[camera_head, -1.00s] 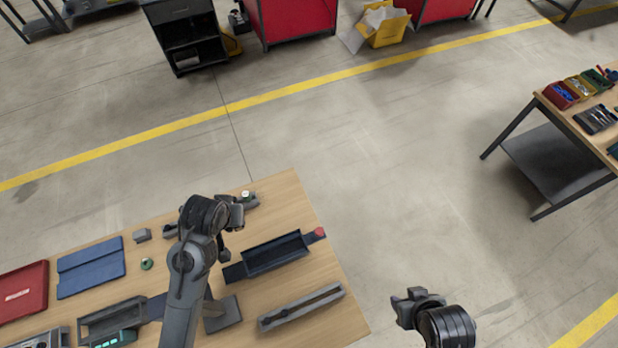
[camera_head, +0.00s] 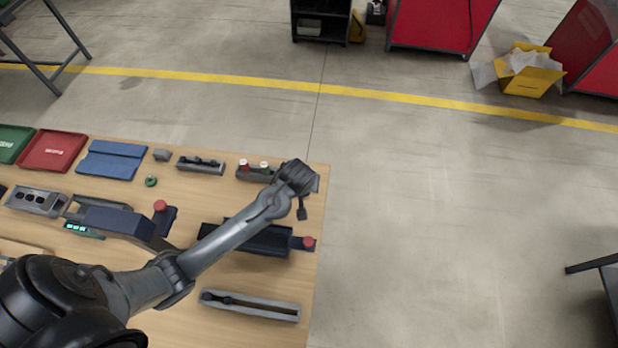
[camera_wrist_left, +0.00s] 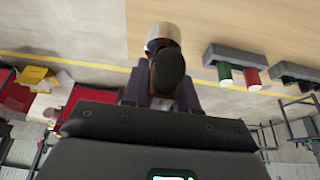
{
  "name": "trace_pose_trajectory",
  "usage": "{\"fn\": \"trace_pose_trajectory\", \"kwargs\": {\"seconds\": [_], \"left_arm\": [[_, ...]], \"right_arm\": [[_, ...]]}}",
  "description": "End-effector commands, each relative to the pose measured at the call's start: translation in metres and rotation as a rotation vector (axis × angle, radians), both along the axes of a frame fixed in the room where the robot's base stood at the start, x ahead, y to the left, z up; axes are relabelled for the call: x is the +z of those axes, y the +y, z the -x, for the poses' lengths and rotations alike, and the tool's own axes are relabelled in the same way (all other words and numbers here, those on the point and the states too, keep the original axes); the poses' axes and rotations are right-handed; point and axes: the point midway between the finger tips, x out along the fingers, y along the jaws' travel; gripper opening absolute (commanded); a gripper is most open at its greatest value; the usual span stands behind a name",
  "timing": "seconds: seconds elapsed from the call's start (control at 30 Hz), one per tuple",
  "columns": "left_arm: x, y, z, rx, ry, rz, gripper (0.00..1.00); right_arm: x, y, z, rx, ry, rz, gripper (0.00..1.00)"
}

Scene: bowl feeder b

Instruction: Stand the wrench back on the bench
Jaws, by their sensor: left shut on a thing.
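My left gripper (camera_head: 310,183) is over the bench's far right corner in the head view, seen from behind its wrist. In the left wrist view the gripper (camera_wrist_left: 162,88) is shut on a dark, rounded thing with a silver end (camera_wrist_left: 167,70), which I take to be the wrench. Its full length and lower end are hidden, so I cannot tell whether it touches the bench. The wooden bench (camera_head: 200,200) fills the lower left of the head view. My right gripper is not in view.
A grey holder (camera_head: 252,175) with red and green capped pieces stands just left of the gripper. A dark tray with a red knob (camera_head: 308,243) lies below my forearm. A long grey slotted holder (camera_head: 250,305) lies nearer. The bench's right edge is close; open floor lies beyond.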

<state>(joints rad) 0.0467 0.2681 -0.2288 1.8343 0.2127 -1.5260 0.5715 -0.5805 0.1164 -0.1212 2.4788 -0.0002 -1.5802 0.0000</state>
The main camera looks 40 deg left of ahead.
Motion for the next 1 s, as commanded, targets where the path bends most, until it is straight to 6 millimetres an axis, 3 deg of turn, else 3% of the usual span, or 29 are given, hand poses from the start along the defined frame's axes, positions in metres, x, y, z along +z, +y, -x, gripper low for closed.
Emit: {"fn": "trace_pose_trajectory", "kwargs": {"seconds": [0.5,0.77,1.0], "left_arm": [[-0.055,0.06,-0.071,0.001,0.0,0.0,0.0],[-0.065,0.067,-0.08,0.0,0.002,0.001,0.0],[-0.092,0.067,-0.08,0.0,0.001,0.0,0.0]], "right_arm": [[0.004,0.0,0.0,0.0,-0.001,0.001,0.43],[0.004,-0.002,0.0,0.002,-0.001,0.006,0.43],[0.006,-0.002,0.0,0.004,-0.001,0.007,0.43]]}}
